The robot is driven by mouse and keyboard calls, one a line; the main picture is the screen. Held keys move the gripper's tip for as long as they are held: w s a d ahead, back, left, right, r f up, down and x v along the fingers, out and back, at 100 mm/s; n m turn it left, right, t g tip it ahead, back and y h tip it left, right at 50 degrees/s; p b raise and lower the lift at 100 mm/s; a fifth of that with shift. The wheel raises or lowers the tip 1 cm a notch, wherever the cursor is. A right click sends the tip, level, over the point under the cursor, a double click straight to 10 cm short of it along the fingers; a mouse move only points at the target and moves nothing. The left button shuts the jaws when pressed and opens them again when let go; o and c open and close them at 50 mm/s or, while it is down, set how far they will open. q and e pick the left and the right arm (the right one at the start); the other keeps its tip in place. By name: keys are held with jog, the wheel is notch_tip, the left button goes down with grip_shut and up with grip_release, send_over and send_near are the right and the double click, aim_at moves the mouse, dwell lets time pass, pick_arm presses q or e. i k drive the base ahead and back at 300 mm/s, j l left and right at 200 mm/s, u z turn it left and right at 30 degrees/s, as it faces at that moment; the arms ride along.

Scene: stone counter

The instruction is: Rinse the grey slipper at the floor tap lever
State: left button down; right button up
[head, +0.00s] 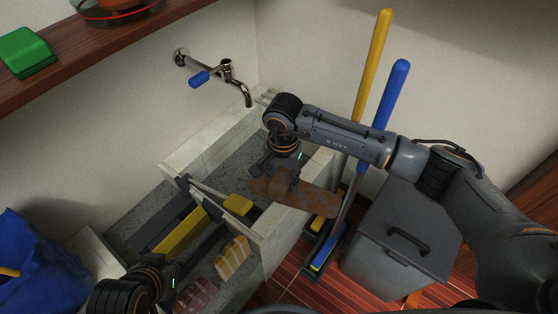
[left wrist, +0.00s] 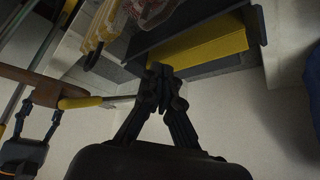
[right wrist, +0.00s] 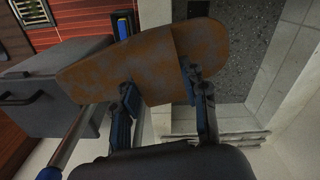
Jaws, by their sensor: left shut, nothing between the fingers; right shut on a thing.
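The slipper (head: 312,197) is grey with heavy brown patches. My right gripper (head: 288,180) is shut across its middle and holds it over the basin's right wall (head: 262,232), below and right of the spout. The right wrist view shows its sole side (right wrist: 205,45). A wall tap (head: 228,72) with a blue lever (head: 200,78) is above the basin; no water shows. A metal rod with a yellow grip (head: 238,204) also shows in the left wrist view (left wrist: 78,102). My left gripper (left wrist: 163,75) is shut and empty near this rod; contact is unclear.
A grey and yellow box-like piece (head: 180,236) spans the basin. A yellow-striped item (head: 233,258) lies in the front part. Yellow (head: 372,70) and blue (head: 390,95) poles and a lidded grey bin (head: 400,240) stand right. A blue bag (head: 40,265) is left.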

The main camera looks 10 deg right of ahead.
aim_at(201, 78)
jog(key=k+l, duration=0.35)
jog(key=l, duration=0.15)
jog(key=k+l, duration=0.35)
jog(key=l, duration=0.15)
